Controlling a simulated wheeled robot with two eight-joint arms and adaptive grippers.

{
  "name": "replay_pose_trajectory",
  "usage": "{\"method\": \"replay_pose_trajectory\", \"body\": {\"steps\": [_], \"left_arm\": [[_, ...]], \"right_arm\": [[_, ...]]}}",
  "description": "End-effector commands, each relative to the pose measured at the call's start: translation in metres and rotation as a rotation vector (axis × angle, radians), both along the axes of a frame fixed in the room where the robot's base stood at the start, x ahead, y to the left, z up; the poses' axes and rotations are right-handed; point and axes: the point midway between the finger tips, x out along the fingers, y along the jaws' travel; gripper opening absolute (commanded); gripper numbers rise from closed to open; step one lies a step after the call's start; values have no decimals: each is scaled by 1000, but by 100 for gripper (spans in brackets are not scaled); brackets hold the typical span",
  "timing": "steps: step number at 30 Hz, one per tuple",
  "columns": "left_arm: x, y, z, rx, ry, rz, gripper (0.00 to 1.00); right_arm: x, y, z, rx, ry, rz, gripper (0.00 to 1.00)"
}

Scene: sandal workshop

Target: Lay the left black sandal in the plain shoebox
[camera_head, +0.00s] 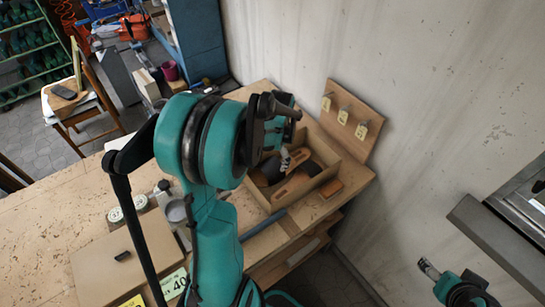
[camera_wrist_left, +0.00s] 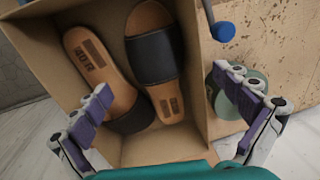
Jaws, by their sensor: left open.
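An open plain brown shoebox (camera_head: 330,147) stands on the bench and fills the middle of the left wrist view (camera_wrist_left: 204,75). Two black-strapped sandals with tan soles lie in it side by side. The one marked 40R (camera_wrist_left: 84,52) is at left. The other sandal (camera_wrist_left: 150,48), at right, has a heel mark I cannot read; I take it as the left one. My left gripper (camera_wrist_left: 168,98) is open above the near end of the box, its fingers apart and empty. In the head view my left arm hides part of the box. My right gripper (camera_head: 429,268) shows small at lower right, its jaw state unclear.
A pegboard (camera_head: 353,122) with tags stands behind the box. A brown block (camera_head: 331,188) lies at its right. The bench's far left is clear.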

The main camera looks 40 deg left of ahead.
Motion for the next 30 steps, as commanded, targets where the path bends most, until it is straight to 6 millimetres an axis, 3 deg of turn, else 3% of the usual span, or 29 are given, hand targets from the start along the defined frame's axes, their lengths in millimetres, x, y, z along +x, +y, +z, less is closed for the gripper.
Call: {"method": "replay_pose_trajectory", "body": {"steps": [3, 9, 17, 20, 25, 30], "left_arm": [[-2, -4, 31, 0, 0, -1, 100], [-3, -9, 71, 1, 0, -1, 100], [-5, -16, 97, 3, -11, 3, 100], [-11, -35, 107, 6, -55, 18, 100], [-35, -93, 128, -11, -217, 81, 100], [-67, -151, 136, -79, -398, 163, 100]], "right_arm": [[0, 0, 7, 0, 0, 0, 74], [0, 0, 13, 0, 0, 0, 74], [0, 0, 16, 0, 0, 0, 74], [0, 0, 15, 0, 0, 0, 74], [0, 0, 15, 0, 0, 0, 74], [0, 0, 15, 0, 0, 0, 74]]}}
